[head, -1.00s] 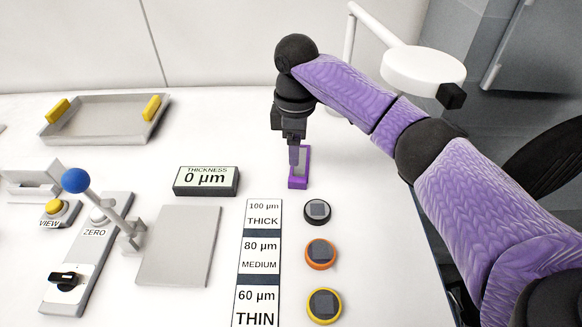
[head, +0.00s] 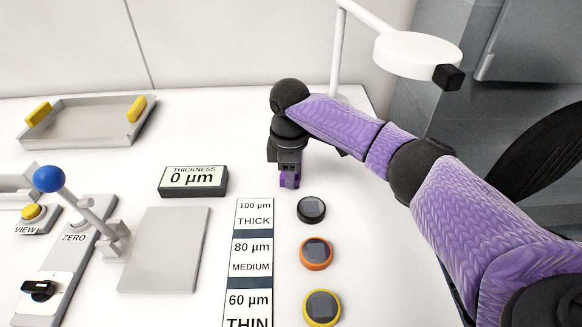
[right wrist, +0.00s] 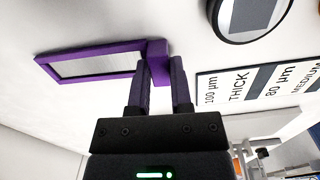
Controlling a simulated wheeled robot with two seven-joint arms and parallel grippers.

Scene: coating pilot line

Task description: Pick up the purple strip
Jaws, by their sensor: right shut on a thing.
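The purple strip is a thin purple frame around a pale grey window, with a purple block at one end. In the right wrist view the strip (right wrist: 118,58) reaches left from my right gripper (right wrist: 161,64), whose fingers close on the end block. I cannot tell whether the strip touches the table. My left gripper is not in view.
Black (head: 311,209), orange (head: 317,252) and yellow (head: 321,307) round pieces line up beside the thickness chart (head: 250,250). The thickness display (head: 193,181), grey plate (head: 163,250) and tray (head: 84,138) lie left. A white lamp (head: 417,60) stands behind.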

